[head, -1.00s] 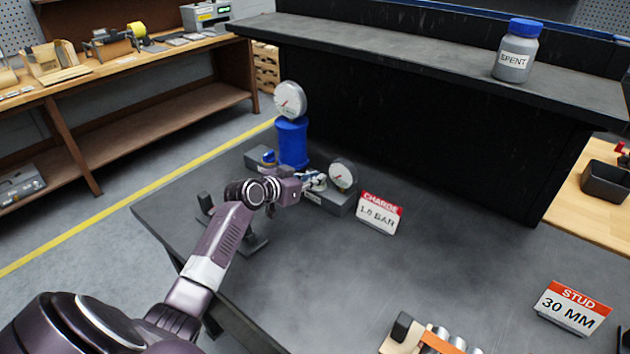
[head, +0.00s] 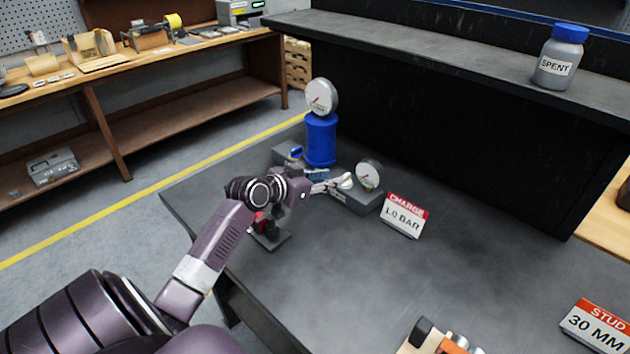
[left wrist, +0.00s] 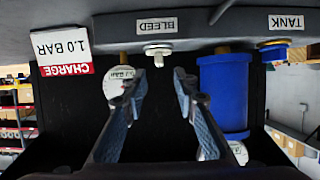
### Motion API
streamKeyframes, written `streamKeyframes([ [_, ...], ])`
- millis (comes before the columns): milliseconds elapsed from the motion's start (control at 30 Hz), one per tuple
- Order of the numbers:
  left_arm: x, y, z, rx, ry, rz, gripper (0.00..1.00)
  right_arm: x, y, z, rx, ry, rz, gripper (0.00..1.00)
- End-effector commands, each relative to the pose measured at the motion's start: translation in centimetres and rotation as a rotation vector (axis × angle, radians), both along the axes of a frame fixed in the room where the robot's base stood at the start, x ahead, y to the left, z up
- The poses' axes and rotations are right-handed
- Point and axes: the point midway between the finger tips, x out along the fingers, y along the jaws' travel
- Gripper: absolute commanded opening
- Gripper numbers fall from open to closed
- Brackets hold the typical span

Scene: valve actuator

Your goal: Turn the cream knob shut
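The cream knob (head: 345,181) shows on the grey block beside the small gauge (head: 369,174). In the left wrist view, the cream knob (left wrist: 157,48) sits by the label BLEED (left wrist: 156,25). My left gripper (head: 335,184) reaches it from the left. In the left wrist view the fingers of my left gripper (left wrist: 160,78) are spread, with a clear gap between them. The knob appears beyond the tips, in line with the gap; I see no grip on it. The blue knob (left wrist: 274,51) is by the label TANK (left wrist: 286,22). My right gripper is not in view.
A blue cylinder (head: 320,140) with a large gauge (head: 321,97) stands behind my left gripper. A CHARGE 1.0 BAR card (head: 404,216) is right of the block. A dark stand (head: 270,241) is below my wrist. The middle of the bench is clear.

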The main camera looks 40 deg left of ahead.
Motion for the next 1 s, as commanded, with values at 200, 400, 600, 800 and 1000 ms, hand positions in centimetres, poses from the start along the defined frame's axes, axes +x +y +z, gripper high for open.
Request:
streamKeyframes([
  [200, -3.5, 0.3, 1.5, 0.004, 0.000, -0.001, 0.27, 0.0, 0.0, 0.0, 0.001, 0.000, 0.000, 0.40],
  [400, -5.0, 0.5, 2.1, -0.001, -0.001, 0.000, 0.27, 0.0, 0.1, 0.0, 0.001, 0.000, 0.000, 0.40],
  [600, -5.3, 0.5, 2.3, 0.000, -0.001, 0.000, 0.27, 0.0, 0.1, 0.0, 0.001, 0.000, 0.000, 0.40],
  [800, -5.3, 0.5, 2.3, 0.000, -0.001, 0.000, 0.27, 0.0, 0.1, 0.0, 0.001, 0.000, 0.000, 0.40],
  [1000, -5.3, 0.5, 2.3, 0.000, -0.001, 0.000, 0.27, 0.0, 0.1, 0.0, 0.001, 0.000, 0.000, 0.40],
])
